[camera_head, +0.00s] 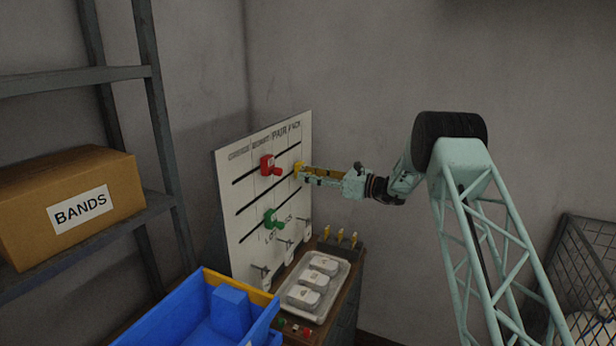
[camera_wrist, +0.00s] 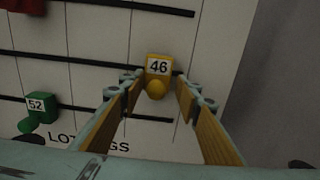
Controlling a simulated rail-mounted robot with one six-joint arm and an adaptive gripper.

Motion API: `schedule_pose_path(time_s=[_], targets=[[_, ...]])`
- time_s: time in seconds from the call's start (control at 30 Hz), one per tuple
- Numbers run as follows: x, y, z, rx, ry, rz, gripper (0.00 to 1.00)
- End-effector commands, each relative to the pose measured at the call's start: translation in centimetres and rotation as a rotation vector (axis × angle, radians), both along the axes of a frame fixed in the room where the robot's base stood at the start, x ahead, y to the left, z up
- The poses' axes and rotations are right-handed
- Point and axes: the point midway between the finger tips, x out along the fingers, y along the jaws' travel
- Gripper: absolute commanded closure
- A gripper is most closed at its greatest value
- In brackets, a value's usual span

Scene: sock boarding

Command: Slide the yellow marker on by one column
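The yellow marker (camera_wrist: 158,66), labelled 46 with a round yellow knob, sits on the middle slot of the white board (camera_head: 232,168), near that slot's right end. In the head view the marker (camera_head: 297,168) is partly hidden by my fingertips. My gripper (camera_wrist: 158,80) is open, with one finger on each side of the marker's knob and visible space between. In the head view my gripper (camera_head: 305,172) reaches to the board from the right.
A red marker (camera_head: 268,165) sits on the upper slot and a green marker (camera_wrist: 40,109), labelled 52, on the lower one. Below the board are pegs, a tray (camera_head: 318,312) and a blue bin (camera_head: 178,320). Wall space right of the board is clear.

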Motion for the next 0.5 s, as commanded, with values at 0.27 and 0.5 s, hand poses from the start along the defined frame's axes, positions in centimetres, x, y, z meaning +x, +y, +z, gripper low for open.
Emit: schedule_pose_path(time_s=[0.27, 0.5], targets=[[-0.01, -0.07, -0.06, 0.000, 0.001, -0.001, 0.71], [-0.19, -0.55, -0.10, -0.001, 0.001, 0.000, 0.71]])
